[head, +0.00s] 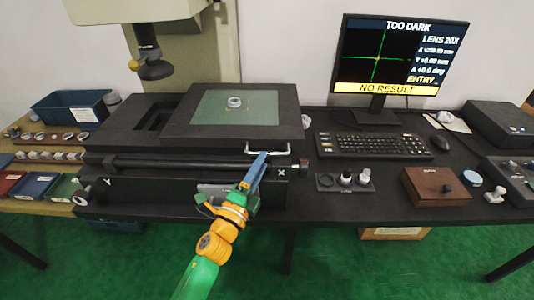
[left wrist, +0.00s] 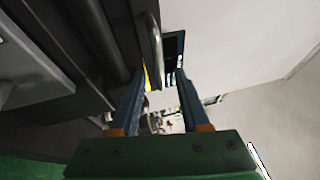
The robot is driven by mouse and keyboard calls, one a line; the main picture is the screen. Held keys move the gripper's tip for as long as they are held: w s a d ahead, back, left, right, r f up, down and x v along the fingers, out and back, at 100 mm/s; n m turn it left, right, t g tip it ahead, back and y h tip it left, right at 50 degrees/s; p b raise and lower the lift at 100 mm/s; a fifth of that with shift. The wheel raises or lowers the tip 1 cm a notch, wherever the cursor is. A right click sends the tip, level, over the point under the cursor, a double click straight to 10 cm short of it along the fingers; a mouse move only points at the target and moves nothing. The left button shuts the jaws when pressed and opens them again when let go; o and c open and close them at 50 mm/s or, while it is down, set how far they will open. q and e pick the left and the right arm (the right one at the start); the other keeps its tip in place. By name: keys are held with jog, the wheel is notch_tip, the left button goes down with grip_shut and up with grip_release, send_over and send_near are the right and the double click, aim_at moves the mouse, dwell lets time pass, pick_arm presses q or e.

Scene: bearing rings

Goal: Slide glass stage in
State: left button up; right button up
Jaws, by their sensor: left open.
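The glass stage (head: 205,113) is a greenish pane set in a black stage plate (head: 284,103), and a small metal ring (head: 235,102) lies on it. A pale metal handle (head: 286,152) sticks out from the plate's front edge. My left gripper (head: 261,158) is at this handle, coming up from below. In the left wrist view, its two blue fingers (left wrist: 162,78) are apart. The handle (left wrist: 150,50) shows near the left fingertip; I cannot tell whether they touch. My right gripper is not in view.
The microscope head (head: 154,68) hangs at the left behind the stage. Rails and the black base (head: 150,188) lie below the plate. A keyboard (head: 372,146), a monitor (head: 400,55) and a wooden box (head: 435,187) stand to the right. Bins (head: 72,107) are at the far left.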

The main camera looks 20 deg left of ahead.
pick_arm(q)
jog(key=x, duration=0.4)
jog(key=shift+w, duration=0.4)
grip_shut()
dwell(1.0)
